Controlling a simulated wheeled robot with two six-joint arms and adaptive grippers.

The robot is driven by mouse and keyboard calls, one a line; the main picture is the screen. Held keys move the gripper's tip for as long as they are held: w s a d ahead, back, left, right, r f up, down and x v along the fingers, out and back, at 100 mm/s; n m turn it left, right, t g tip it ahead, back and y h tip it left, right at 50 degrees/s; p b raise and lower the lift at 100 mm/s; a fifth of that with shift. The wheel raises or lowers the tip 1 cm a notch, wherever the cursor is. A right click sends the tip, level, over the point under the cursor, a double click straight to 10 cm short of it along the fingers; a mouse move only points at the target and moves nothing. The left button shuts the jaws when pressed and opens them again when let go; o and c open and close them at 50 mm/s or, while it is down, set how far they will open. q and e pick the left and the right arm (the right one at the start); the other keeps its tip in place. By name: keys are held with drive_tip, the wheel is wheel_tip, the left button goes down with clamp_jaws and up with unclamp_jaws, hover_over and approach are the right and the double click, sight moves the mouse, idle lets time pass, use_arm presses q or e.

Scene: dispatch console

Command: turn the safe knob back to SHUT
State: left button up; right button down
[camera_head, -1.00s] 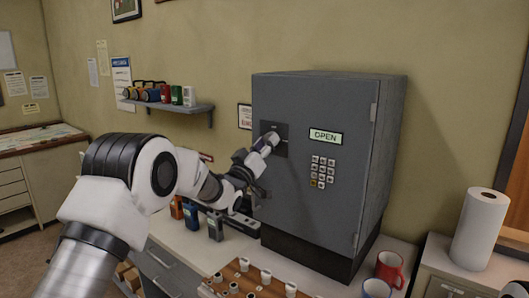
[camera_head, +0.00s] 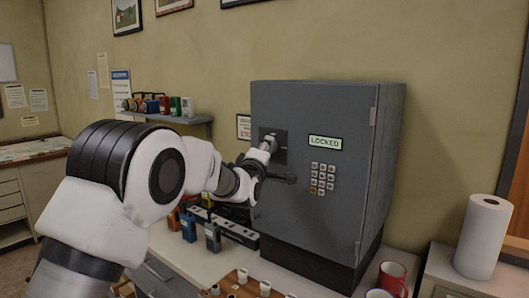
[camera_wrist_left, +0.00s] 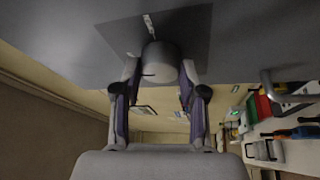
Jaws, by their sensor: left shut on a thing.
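The grey safe (camera_head: 310,215) stands on the counter with its door flush and closed as far as I can see. Its display (camera_head: 325,142) reads LOCKED. The round grey knob (camera_wrist_left: 160,62) sits on a dark plate (camera_head: 280,153) at the door's left. My left gripper (camera_head: 266,147) is at the knob, mostly covering it in the head view. In the left wrist view its two fingers (camera_wrist_left: 158,80) lie on either side of the knob, shut on it. The marks on the plate are too small to read. My right gripper is not in view.
A keypad (camera_head: 323,178) is right of the knob, below the display. Several radios (camera_head: 212,236) and a dark strip stand beneath my left arm. A red mug (camera_head: 392,278) and a paper roll (camera_head: 482,236) stand at right. A wall shelf (camera_head: 170,117) is behind the arm.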

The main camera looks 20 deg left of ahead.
use_arm(q)
drive_tip(key=shift+d+r+n, duration=0.1)
drive_tip(key=shift+r+n, duration=0.15)
drive_tip(key=shift+n, duration=0.25)
drive_tip(key=o, duration=1.1)
drive_tip(key=shift+w, duration=0.1)
drive_tip(key=shift+o, duration=0.2)
drive_tip(key=s+d+f, duration=0.1)
drive_tip(key=s+f, duration=0.1)
drive_tip(key=s, duration=0.9)
drive_tip(key=shift+s+g, duration=0.3)
